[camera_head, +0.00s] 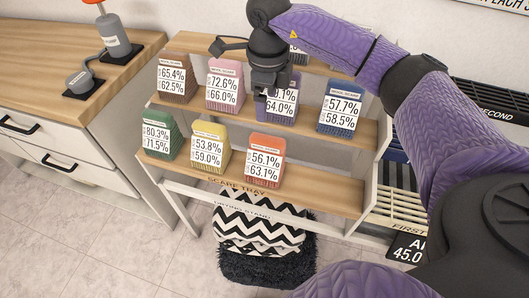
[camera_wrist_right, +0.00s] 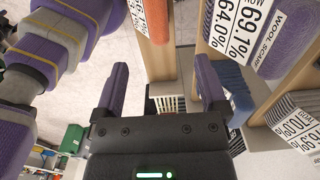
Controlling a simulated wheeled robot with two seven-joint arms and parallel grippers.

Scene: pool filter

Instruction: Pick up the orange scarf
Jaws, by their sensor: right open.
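The orange scarf (camera_head: 264,165) stands on the lower wooden shelf at its right end, with a white label reading 56.1% and 63.1%. My right gripper (camera_head: 270,92) is above it, in front of the purple scarf (camera_head: 285,110) on the upper shelf, and partly covers that scarf. In the right wrist view the right gripper's fingers (camera_wrist_right: 164,78) are apart with nothing held between them. An orange strip (camera_wrist_right: 158,22) at the top of that view looks like the orange scarf. My left gripper is not in view.
Yellow (camera_head: 207,155) and green (camera_head: 157,138) scarves stand left of the orange one. Brown (camera_head: 176,84), pink (camera_head: 224,88) and blue (camera_head: 340,112) scarves share the upper shelf. The lower shelf (camera_head: 320,188) is bare to the right. A patterned stool (camera_head: 257,230) stands below.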

